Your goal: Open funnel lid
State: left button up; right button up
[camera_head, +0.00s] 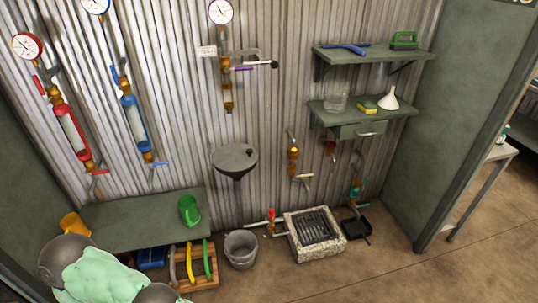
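A dark grey funnel (238,176) is fixed to the corrugated wall at the middle of the view. Its round top (232,158) looks covered by a flat dark disc with a small knob or hole near its right side; it looks shut, but the detail is small. Its narrow spout points down above a grey bucket (241,248). A separate small white funnel (388,99) stands upside down on the lower wall shelf. Neither gripper is in view. Only parts of my own arm, mint green and grey, show at the bottom left, well away from the funnel.
A green bench (140,222) at left holds a green jug (189,209) and an orange cup (74,224). A wooden crate (203,280) stands below. Gauges, pipes and valves line the wall. A stone-rimmed drain (314,233) is right of the bucket. Floor at right is clear.

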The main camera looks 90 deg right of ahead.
aim_at(234, 157)
jog(key=z, duration=2.7)
